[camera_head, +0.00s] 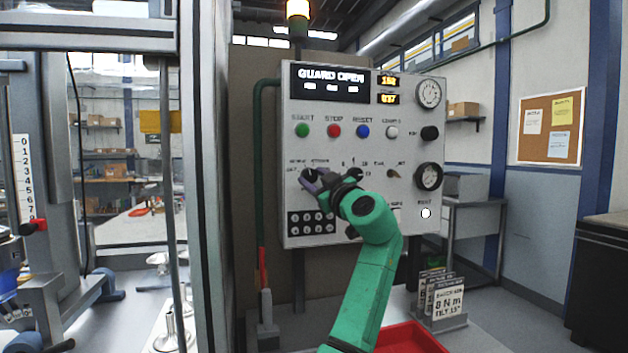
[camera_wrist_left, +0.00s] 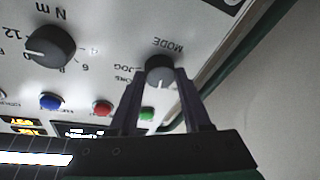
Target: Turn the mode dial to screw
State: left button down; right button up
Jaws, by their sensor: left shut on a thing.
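The mode dial (camera_head: 308,173) is a dark round knob at the left of the white control panel (camera_head: 360,95). In the left wrist view, the panel appears upside down, and the mode dial (camera_wrist_left: 160,68) sits between the two fingers under the word MODE. A pale pointer mark shows on its face, and JOG is printed beside it; I cannot read which setting it points at. My left gripper (camera_head: 316,182), at the end of the green arm, is shut on the mode dial; it also shows in the left wrist view (camera_wrist_left: 161,76). My right gripper is not in view.
The torque dial (camera_wrist_left: 50,46) is close beside the mode dial. Green (camera_head: 302,130), red (camera_head: 334,130) and blue (camera_head: 362,131) buttons line the panel above. A display (camera_head: 330,76) reads GUARD OPEN. A red tray (camera_head: 410,338) and a card stand (camera_head: 440,320) are below.

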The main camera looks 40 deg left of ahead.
pick_arm(q)
jog(key=shift+n, duration=1)
jog(key=shift+g, duration=0.4)
jog(key=shift+c, duration=1.8)
grip_release()
jog(key=shift+d+f, duration=0.15)
jog(key=shift+d, duration=0.15)
jog(key=b+v, duration=0.3)
jog(key=v, duration=1.1)
jog(key=shift+b, duration=0.4)
jog(key=shift+s, duration=0.15)
